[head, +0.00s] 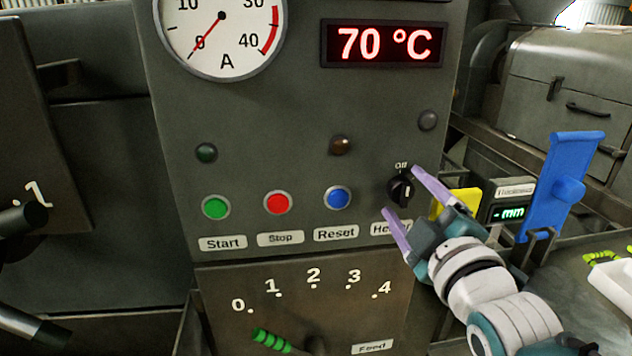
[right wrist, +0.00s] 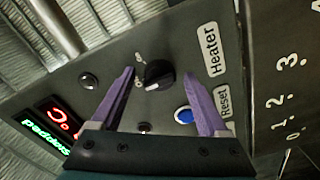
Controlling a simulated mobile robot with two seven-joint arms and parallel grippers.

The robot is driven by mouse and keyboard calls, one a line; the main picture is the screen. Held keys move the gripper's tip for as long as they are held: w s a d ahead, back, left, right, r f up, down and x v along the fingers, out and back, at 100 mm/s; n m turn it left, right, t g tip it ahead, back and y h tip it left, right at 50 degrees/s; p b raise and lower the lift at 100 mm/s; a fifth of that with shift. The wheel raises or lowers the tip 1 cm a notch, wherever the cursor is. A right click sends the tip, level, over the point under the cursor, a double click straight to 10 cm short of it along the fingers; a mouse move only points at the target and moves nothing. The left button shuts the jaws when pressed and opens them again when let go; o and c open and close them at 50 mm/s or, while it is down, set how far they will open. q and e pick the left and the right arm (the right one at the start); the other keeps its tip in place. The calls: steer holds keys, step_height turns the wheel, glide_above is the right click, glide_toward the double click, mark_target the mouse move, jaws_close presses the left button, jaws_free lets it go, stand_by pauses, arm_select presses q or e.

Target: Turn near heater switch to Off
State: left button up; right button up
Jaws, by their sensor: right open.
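The heater switch is a black rotary knob (head: 400,191) on the grey control panel, above the partly covered "Heater" label (head: 385,228). A small "Off" mark (head: 401,166) is above it. My right gripper (head: 400,190) is open, with its purple fingers reaching in from the right on either side of the knob in the picture. In the right wrist view, the knob (right wrist: 159,75) shows between the two fingers (right wrist: 161,72), with no visible contact. My left gripper is not in view.
Green (head: 216,207), red (head: 278,203) and blue (head: 338,198) buttons are left of the knob. The display (head: 383,44) reads 70 °C. A feed lever (head: 272,341) is below. A yellow part (head: 457,203) and a blue bracket (head: 562,188) stand at right.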

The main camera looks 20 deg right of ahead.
steer(key=shift+s, duration=0.1)
steer(key=b+v, duration=0.1)
steer(key=v, duration=0.8)
steer(key=shift+s+a, duration=0.2)
steer(key=shift+s, duration=0.15)
